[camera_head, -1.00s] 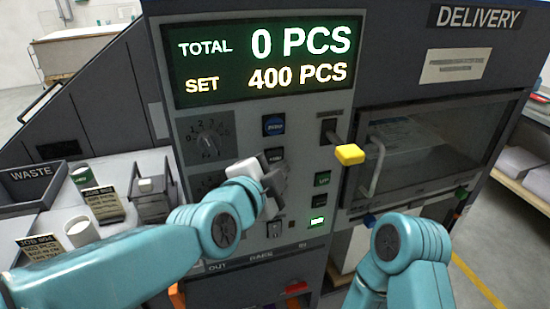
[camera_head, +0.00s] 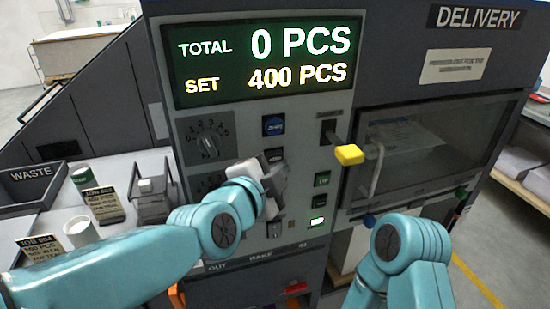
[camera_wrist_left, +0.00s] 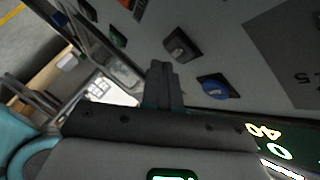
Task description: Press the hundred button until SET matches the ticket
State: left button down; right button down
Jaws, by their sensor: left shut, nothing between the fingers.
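The display (camera_head: 265,60) reads TOTAL 0 PCS and SET 400 PCS. Below it, a dark button (camera_head: 273,155) with a small, hard-to-read label sits under a blue button (camera_head: 274,126). My left gripper (camera_head: 277,180) is shut and empty at the panel, just below the dark button. In the left wrist view its fingertips (camera_wrist_left: 161,68) are close to a dark button (camera_wrist_left: 181,45); I cannot tell whether they touch. Two job tickets stand at the left: one (camera_head: 103,204) seems to read 400 PCS, the other (camera_head: 41,250) seems to read 160 PCS. My right gripper is out of view.
A numbered dial (camera_head: 207,146) is left of the buttons. A yellow-ended lever (camera_head: 349,154) sticks out at the right, beside the delivery door handle (camera_head: 374,168). A green-lit button (camera_head: 317,222) is lower down. A white cup (camera_head: 82,232) and the waste bin (camera_head: 33,183) are at the left.

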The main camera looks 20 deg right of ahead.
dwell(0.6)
pick_arm(q)
jog(key=shift+w, duration=0.45)
jog(key=shift+w+b, duration=0.45)
dwell(0.7)
jog(key=shift+s+p, duration=0.85)
jog(key=shift+s, duration=0.05)
